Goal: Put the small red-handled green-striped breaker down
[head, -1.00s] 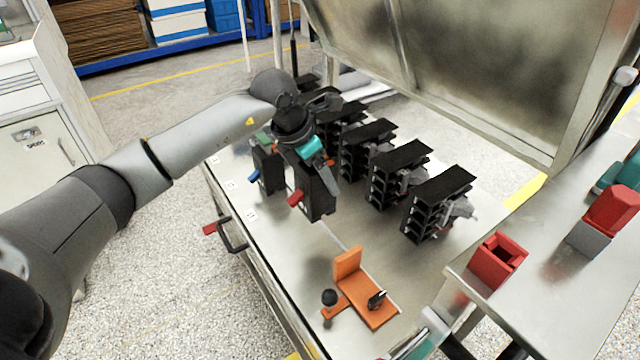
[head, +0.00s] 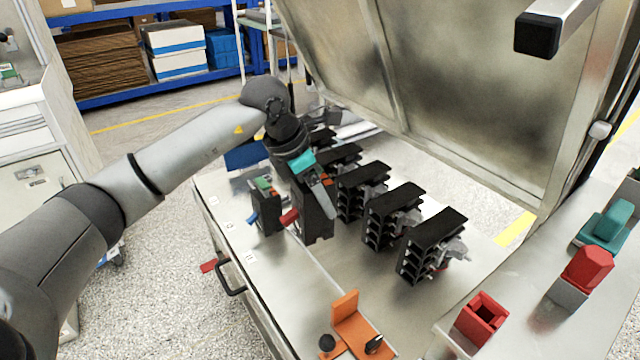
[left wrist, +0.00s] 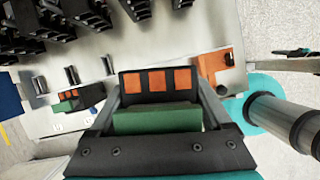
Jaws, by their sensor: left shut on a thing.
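My left gripper (head: 317,186) is shut on the top of a black breaker (head: 316,222) with a red handle (head: 289,217). The breaker is upright, low over the metal bench top; I cannot tell whether its base touches. In the left wrist view its top shows a green band (left wrist: 158,119) and three orange squares between the fingers. A second black breaker (head: 266,213), with a blue handle and a green top, stands just left of it. This second one also shows in the left wrist view (left wrist: 80,97). My right gripper is not in view.
Several black stacked holders (head: 391,214) stand in a row right of the held breaker. An orange fixture (head: 350,322) lies at the front of the bench (head: 310,275). A red socket (head: 482,318) and a red block (head: 587,267) are on the right ledge. A large raised panel is behind.

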